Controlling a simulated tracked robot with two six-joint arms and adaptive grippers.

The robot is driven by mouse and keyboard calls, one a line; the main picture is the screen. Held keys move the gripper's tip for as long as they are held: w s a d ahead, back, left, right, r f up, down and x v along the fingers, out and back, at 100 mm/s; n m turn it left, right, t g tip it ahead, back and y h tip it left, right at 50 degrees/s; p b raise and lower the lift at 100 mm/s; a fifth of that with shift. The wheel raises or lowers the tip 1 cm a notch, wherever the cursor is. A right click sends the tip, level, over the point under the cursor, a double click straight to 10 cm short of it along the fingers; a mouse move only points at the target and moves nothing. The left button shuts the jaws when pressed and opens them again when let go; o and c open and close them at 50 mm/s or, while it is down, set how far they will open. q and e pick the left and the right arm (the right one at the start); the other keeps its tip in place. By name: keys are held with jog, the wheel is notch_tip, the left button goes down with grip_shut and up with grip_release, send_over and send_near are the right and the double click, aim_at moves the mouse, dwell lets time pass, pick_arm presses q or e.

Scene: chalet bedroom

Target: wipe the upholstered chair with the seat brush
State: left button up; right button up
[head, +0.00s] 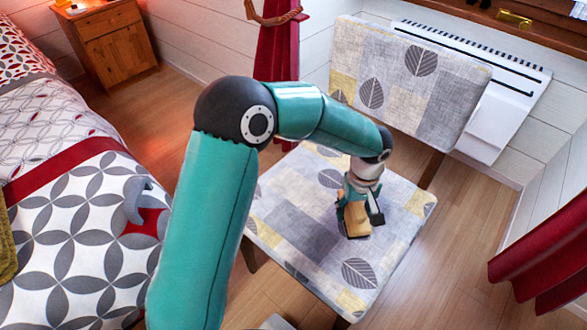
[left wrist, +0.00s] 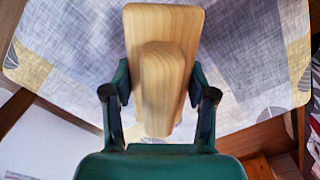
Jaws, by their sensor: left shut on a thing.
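The upholstered chair (head: 285,205) has a grey, cream and yellow patchwork seat with leaf prints and a matching backrest (head: 415,85). My left gripper (head: 358,208) is over the right half of the seat. It is shut on the wooden seat brush (head: 355,222), and the brush is low, at the seat surface. In the left wrist view the brush (left wrist: 163,60) shows as a pale wooden block with a raised grip between the two fingers. Its underside is hidden, so I cannot tell for sure that it touches the fabric. My right gripper is not in view.
A bed (head: 75,240) with a patterned cover lies at the left. A wooden nightstand (head: 113,42) stands behind it. A white heater (head: 490,110) is on the wall behind the chair. Red curtains hang behind the chair and at the right (head: 545,255). Wooden floor (head: 460,225) is clear right of the chair.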

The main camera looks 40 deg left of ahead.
pick_arm(q)
jog(key=shift+r+p, duration=1.35)
jog(key=shift+r, duration=0.85)
